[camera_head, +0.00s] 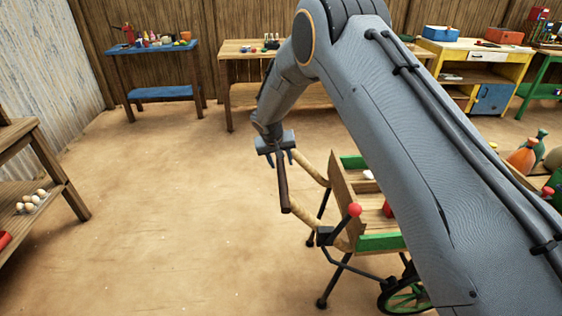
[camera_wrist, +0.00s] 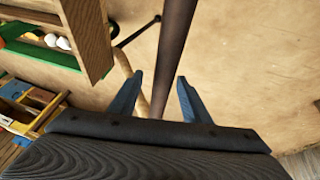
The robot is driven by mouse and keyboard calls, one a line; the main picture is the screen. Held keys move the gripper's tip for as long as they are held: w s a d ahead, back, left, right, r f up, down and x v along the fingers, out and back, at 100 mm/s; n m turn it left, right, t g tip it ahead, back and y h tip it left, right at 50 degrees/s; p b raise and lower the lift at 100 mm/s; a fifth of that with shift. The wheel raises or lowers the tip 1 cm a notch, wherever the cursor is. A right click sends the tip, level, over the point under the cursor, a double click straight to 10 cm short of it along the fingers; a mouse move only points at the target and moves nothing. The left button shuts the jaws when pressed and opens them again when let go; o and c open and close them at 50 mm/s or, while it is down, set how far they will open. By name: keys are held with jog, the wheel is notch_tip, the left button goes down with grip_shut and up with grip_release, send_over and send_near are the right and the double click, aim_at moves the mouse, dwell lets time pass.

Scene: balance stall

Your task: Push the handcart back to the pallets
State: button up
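The handcart (camera_head: 342,200) stands right of centre in the head view, a wooden box with green boards, dark legs and a green-spoked wheel. Its dark crossbar handle (camera_head: 283,188) joins two pale wooden shafts at the left end. My gripper (camera_head: 281,160) is at the far end of this bar. In the wrist view, the blue fingers of my gripper (camera_wrist: 160,76) are spread, with the bar (camera_wrist: 174,40) running between them. A gap shows beside the bar; I cannot tell whether the fingers touch it. My arm hides part of the cart. I cannot make out any pallets.
A blue table (camera_head: 155,95) and a wooden bench (camera_head: 240,55) stand along the back wall, with a yellow workbench (camera_head: 468,50) at the right. A wooden shelf (camera_head: 45,190) with eggs stands at the left. Bare floor (camera_head: 170,210) lies open left of the cart.

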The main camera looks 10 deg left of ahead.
jog(key=shift+b+v, duration=1)
jog(key=shift+v, duration=2.85)
jog(key=shift+s+d, duration=0.1)
jog(key=s+d+r+g, duration=0.1)
jog(key=s+d+r, duration=0.15)
jog(key=d, duration=0.45)
jog(key=s+d+r, duration=0.1)
jog(key=s+d, duration=0.3)
jog(key=d, duration=0.2)
jog(key=s+d+m+g, duration=0.1)
jog(key=s+d, duration=0.5)
jog(key=s, duration=0.3)
jog(key=s+d+r+m+g, duration=0.1)
jog(key=s+d, duration=0.5)
jog(key=s, duration=0.4)
jog(key=s+d+r+g+y, duration=0.1)
jog(key=s+d, duration=0.5)
jog(key=s, duration=0.4)
jog(key=shift+m, duration=0.4)
jog(key=shift+s, duration=0.1)
